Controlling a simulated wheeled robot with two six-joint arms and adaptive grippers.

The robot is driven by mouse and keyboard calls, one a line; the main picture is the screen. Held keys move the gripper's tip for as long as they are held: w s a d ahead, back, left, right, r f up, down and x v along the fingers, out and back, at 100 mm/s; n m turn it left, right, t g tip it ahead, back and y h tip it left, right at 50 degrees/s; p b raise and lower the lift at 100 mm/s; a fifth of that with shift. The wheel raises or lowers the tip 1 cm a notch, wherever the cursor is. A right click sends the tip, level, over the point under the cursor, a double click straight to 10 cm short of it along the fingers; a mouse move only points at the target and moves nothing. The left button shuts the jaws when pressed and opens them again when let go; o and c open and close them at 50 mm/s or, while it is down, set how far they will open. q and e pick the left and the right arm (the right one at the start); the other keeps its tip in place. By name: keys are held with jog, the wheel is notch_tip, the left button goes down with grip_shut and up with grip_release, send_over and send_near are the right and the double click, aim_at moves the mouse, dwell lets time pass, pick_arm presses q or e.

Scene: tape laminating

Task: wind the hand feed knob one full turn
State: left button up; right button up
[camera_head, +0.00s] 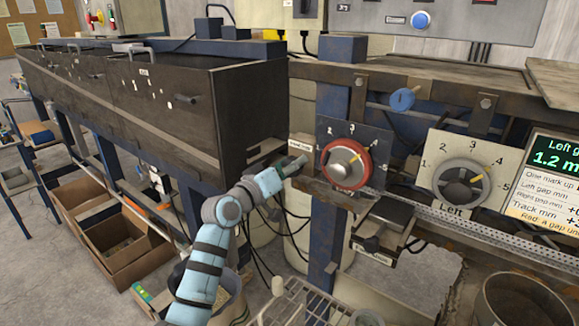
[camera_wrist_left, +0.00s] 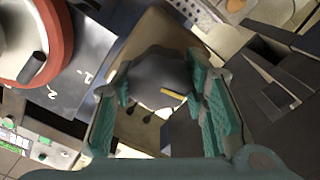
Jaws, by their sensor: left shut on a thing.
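The hand feed knob is a dark grey knob with a yellow pointer mark; it shows in the left wrist view (camera_wrist_left: 158,76) in front of a tan plate. My left gripper (camera_head: 292,166) reaches the machine's front post, just left of the red-ringed dial. In the left wrist view its green-padded fingers (camera_wrist_left: 167,103) stand on either side of the knob, shut on it. The yellow mark points toward the right finger. In the head view the knob is mostly hidden by the gripper. My right gripper is not in view.
The red-ringed dial (camera_head: 346,164) is close on the right of the gripper. A grey dial marked Left (camera_head: 461,184) and a screen (camera_head: 545,180) are farther right. A dark cabinet (camera_head: 190,110) stands left; a wire basket (camera_head: 310,305) is below.

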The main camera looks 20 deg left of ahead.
pick_arm(q)
jog(key=shift+o, duration=0.2)
jog(key=shift+m, duration=0.3)
jog(key=shift+c, duration=0.2)
jog(key=m+b, duration=0.2)
jog(key=m, duration=0.1)
jog(key=shift+f+b, duration=0.15)
jog(key=shift+b, duration=0.2)
jog(key=m+b, duration=0.3)
jog(key=m, duration=0.2)
jog(key=shift+m, duration=0.4)
jog(key=m+b, duration=0.2)
jog(key=m, duration=0.3)
jog(key=shift+d, duration=0.1)
jog(key=m+b, duration=0.2)
jog(key=m, duration=0.3)
jog(key=shift+m, duration=0.4)
